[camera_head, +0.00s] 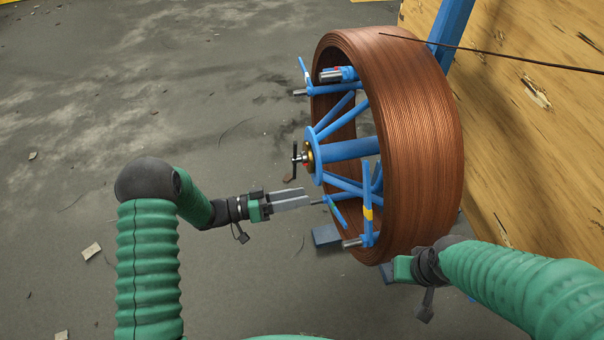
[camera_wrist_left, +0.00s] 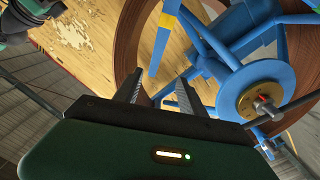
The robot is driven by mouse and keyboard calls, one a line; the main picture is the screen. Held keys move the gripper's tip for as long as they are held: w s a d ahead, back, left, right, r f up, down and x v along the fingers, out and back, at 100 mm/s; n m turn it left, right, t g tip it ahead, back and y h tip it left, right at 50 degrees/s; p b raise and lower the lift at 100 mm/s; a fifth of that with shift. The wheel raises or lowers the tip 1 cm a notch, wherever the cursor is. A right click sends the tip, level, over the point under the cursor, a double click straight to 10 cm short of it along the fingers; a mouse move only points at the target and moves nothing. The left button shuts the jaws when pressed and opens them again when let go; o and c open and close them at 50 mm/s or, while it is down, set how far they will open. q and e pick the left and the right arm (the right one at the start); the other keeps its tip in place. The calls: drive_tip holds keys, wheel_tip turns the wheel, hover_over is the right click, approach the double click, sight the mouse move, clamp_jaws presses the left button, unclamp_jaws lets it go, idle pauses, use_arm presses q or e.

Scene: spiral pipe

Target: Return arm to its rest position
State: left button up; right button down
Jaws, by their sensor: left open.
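My left gripper (camera_head: 290,200) is open and empty, just left of the reel's blue frame in the head view. Its two fingers also show in the left wrist view (camera_wrist_left: 158,92), pointing at the reel. My right gripper (camera_head: 402,268) is at the lower right, by the bottom of the copper coil; its fingers are hidden. The large reel wound with copper-coloured pipe (camera_head: 420,130) stands upright on a blue spoked frame (camera_head: 350,150). The frame's brass hub (camera_wrist_left: 262,100) shows at the right of the left wrist view.
A wooden panel (camera_head: 540,120) stands right of the reel, with a blue post (camera_head: 450,30) in front of it. A thin pipe end (camera_head: 500,54) runs from the coil's top to the right. The concrete floor (camera_head: 120,90) on the left is mostly clear, with small debris.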

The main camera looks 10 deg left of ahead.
use_arm(q)
drive_tip(key=w+a+r+n+t+y, duration=0.1)
drive_tip(key=w+a+t+y, duration=0.2)
drive_tip(key=w+y, duration=0.3)
drive_tip(key=s+a+n+y, duration=0.1)
drive_tip(key=a+n+y, duration=0.2)
drive_tip(key=a+y, duration=0.45)
drive_tip(key=s+a+n+g+y, duration=0.2)
drive_tip(key=s+n+g+y, duration=0.3)
drive_tip(key=s, duration=1.8)
wheel_tip(320, 180, up, 13)
drive_tip(key=m+g+h+p, duration=0.1)
drive_tip(key=m+p, duration=0.1)
drive_tip(key=p, duration=1.1)
drive_tip(key=shift+s+f+g, duration=0.2)
drive_tip(key=shift+s+g, duration=0.1)
drive_tip(key=shift+s, duration=0.05)
